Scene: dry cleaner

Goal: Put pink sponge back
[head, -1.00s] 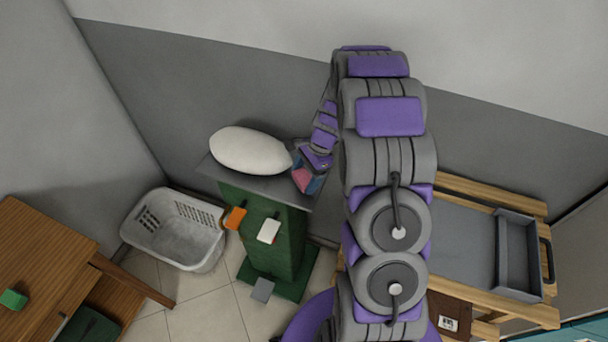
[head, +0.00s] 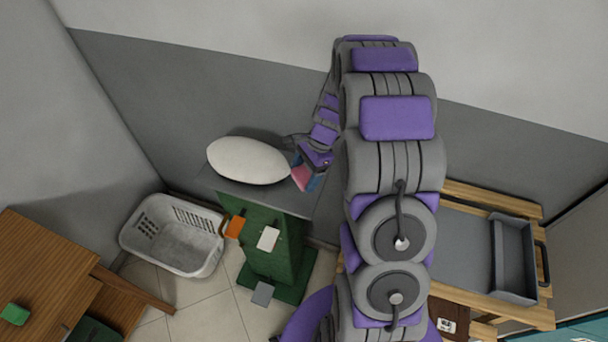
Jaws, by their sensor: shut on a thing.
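A pink sponge (head: 301,178) shows at the end of my arm, just right of the white cushion-like thing. My gripper (head: 308,174) is shut on it. The gripper and sponge are over the right part of the grey top (head: 262,193) of the green stand (head: 283,232). I cannot tell whether the sponge touches that top. My purple and grey arm hides part of the wrist and the area to the right of the stand.
A white oval cushion (head: 248,160) lies on the grey top. A white laundry basket (head: 172,236) stands on the floor at left. A wooden table (head: 45,265) with a green block (head: 15,314) is at lower left. A wooden rack with a grey tray (head: 513,258) is at right.

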